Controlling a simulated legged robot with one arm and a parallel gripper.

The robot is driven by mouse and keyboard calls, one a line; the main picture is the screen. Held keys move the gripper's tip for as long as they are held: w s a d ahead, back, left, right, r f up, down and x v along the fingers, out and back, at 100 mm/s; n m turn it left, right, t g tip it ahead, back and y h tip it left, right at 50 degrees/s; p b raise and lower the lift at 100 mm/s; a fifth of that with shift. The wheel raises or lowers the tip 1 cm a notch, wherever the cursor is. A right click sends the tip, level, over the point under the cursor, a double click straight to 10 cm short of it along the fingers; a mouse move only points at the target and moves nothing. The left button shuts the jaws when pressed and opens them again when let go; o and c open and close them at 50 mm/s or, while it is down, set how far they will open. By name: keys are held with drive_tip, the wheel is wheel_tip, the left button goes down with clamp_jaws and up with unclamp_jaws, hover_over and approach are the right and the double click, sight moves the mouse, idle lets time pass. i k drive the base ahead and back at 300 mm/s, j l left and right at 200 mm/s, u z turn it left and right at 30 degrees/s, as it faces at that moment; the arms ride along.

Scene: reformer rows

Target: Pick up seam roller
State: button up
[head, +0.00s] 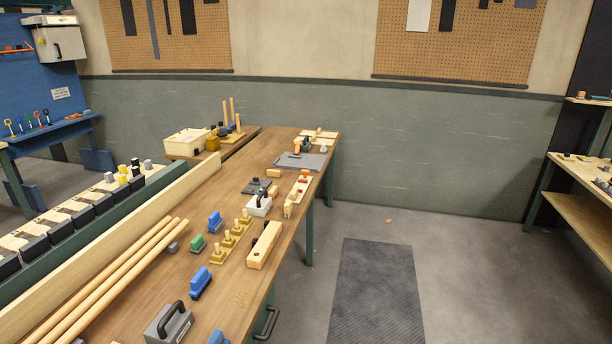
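I cannot pick out the seam roller for certain. Many small tools lie on the long wooden workbench (225,270), too small to identify surely. Small wooden-handled items (299,188) lie near its right edge. Farther back, an item with an orange part (297,149) lies by a grey plate (300,161). My gripper is not in view.
A grey block with a black handle (169,325) and long wooden rods (110,275) occupy the near bench. A dark mat (378,290) lies on the open floor right of the bench. Another bench (575,185) stands at far right.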

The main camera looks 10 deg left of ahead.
sight(215, 221)
drive_tip(key=i+u, duration=0.15)
drive_tip(key=i, duration=0.75)
drive_tip(key=i+l+u, duration=0.15)
drive_tip(key=i, duration=0.7)
drive_tip(key=i+j+u, duration=0.15)
drive_tip(key=i+u, duration=0.6)
drive_tip(key=u, duration=0.2)
drive_tip(key=i+u, duration=0.6)
drive_tip(key=i, duration=0.2)
